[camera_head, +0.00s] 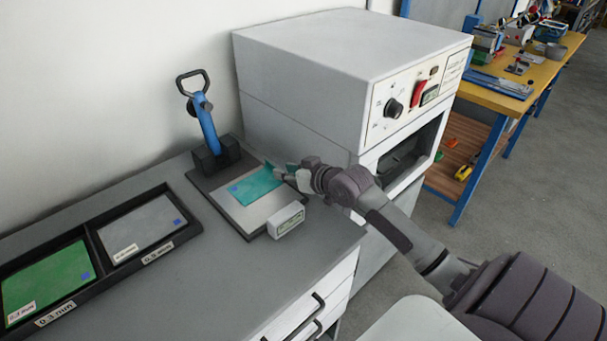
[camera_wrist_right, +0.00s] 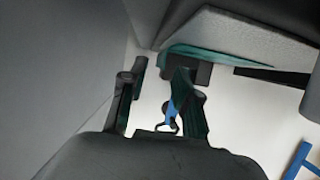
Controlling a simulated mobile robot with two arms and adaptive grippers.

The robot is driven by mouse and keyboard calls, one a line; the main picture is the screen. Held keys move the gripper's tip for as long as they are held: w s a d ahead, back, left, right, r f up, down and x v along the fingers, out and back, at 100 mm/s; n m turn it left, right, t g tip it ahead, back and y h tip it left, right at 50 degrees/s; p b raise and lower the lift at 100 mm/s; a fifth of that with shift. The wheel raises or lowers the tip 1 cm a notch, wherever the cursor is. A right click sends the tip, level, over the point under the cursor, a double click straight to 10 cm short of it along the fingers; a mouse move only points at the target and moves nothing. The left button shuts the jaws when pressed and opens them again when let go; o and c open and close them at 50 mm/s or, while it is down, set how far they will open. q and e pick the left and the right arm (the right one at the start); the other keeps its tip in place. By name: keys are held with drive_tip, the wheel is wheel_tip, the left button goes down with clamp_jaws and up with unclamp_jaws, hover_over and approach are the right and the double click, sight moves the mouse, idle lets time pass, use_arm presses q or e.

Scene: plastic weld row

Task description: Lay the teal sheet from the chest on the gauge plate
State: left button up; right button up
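The teal sheet (camera_head: 255,187) lies on the pale gauge plate (camera_head: 245,218), with a blue mark near its left corner. My right gripper (camera_head: 285,174) is at the sheet's right end, close to its edge; whether they touch is not clear. In the right wrist view its two fingers (camera_wrist_right: 158,95) stand apart with a gap between them. A teal strip of the sheet (camera_wrist_right: 235,56) shows beyond the right finger there. White drawers with black handles (camera_head: 305,318) stand below the worktop, perhaps the chest. My left gripper is not in view.
A blue-handled lever tool (camera_head: 206,125) stands behind the plate. A small display box (camera_head: 286,220) sits at its front right. A black tray (camera_head: 100,262) holds green (camera_head: 45,282) and grey (camera_head: 140,228) sheets. A large white machine (camera_head: 345,85) stands close behind my right gripper.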

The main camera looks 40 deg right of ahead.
drive_tip(key=v, duration=0.9)
drive_tip(key=shift+s+r, duration=0.15)
